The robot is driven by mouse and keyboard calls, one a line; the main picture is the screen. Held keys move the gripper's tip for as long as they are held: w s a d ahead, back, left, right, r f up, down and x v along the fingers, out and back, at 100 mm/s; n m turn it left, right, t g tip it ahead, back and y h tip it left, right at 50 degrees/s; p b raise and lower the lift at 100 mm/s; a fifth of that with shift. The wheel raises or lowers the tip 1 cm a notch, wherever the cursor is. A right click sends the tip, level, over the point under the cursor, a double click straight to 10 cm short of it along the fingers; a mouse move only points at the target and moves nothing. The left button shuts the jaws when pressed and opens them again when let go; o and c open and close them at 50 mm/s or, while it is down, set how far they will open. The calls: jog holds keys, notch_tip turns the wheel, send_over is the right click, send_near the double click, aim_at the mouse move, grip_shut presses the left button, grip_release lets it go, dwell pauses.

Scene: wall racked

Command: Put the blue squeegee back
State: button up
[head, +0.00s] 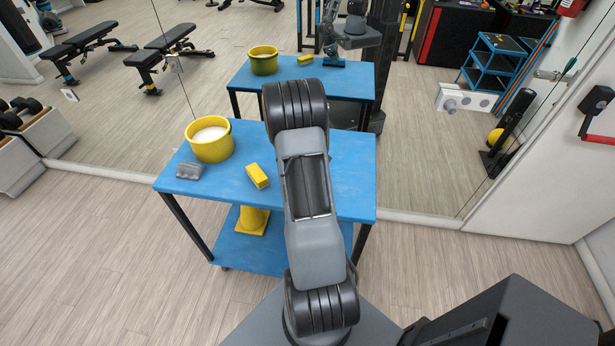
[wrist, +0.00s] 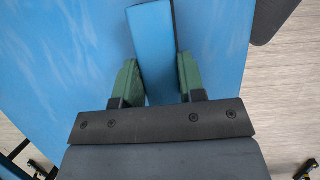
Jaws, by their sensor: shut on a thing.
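The blue squeegee (wrist: 152,50) shows in the wrist view as a plain blue bar between the green finger pads of my gripper (wrist: 158,78). The gripper is shut on it, with one pad on each side. I cannot tell whether the squeegee touches the tabletop.
The blue table (head: 215,195) holds a yellow tub (head: 211,145) with white contents, a yellow block (head: 257,176) and a grey item (head: 189,171). A mirror wall stands behind. At right are a white bracket-like fixture (head: 478,100) and a red-black wall box (head: 599,115). Left floor is clear.

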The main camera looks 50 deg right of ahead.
jog(key=shift+f, duration=0.15)
jog(key=o, duration=0.8)
jog(key=shift+o, duration=0.2)
jog(key=shift+f+b, duration=0.25)
jog(key=shift+b, duration=0.1)
jog(key=b+v, duration=0.2)
jog(key=v, duration=1.1)
jog(key=a+r+m+t, duration=0.2)
jog(key=a+r, duration=0.4)
jog(key=a, duration=0.2)
jog(key=s+a+r+m+t, duration=0.1)
jog(key=s+a+t, duration=0.1)
jog(key=a, duration=0.4)
jog(key=s+a+r+m+t+y, duration=0.1)
jog(key=s+a+m+t, duration=0.1)
jog(key=s+a, duration=0.2)
jog(key=s+a+r+m+t+y, duration=0.1)
jog(key=s+a, duration=0.3)
jog(key=a, duration=0.5)
jog(key=shift+a+r+m+t, duration=0.35)
jog(key=shift+a+m+t, duration=0.05)
